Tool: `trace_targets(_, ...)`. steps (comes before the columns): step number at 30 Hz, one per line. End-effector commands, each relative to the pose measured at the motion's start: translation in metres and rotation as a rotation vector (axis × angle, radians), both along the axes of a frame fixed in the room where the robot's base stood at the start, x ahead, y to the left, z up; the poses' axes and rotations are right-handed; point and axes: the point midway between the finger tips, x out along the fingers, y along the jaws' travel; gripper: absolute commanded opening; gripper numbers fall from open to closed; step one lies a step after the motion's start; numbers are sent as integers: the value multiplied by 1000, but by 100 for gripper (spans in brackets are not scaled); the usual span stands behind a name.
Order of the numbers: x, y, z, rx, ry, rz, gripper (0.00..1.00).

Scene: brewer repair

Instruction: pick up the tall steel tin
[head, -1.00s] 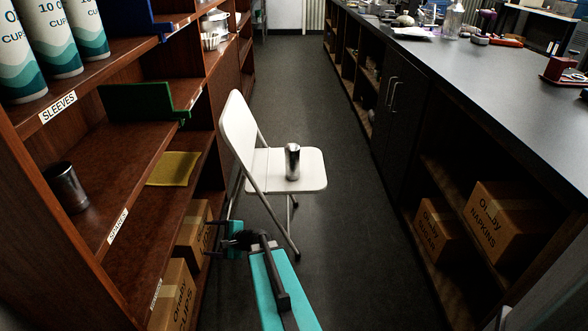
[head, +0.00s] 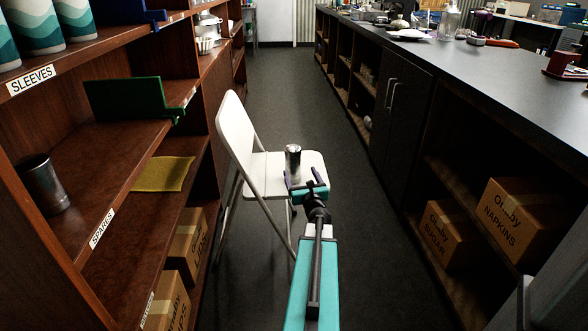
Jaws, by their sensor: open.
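A tall, shiny steel tin (head: 292,160) stands upright on the seat of a white folding chair (head: 262,180). My gripper (head: 302,178) is open, in front of the tin at about seat height. Its two dark fingers point toward the tin, with the left one near the tin's lower left and the right one to its right. The tin's base is partly hidden by the gripper. I cannot tell whether the fingers touch it. A wider steel tin (head: 43,184) stands on the shelf at the left.
A dark counter (head: 480,70) with cartons below runs along the right. The aisle floor (head: 275,75) beyond the chair is clear.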

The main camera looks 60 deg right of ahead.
Motion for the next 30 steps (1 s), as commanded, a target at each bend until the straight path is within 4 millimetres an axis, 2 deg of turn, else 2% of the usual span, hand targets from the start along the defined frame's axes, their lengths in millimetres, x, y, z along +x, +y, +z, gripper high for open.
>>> trace_targets(7, -9, -7, 0, 1, -1, -14, 77)
trace_targets(13, -9, -12, 0, 0, 0, -17, 77)
trace_targets(30, 24, -47, -1, -1, 1, -18, 77)
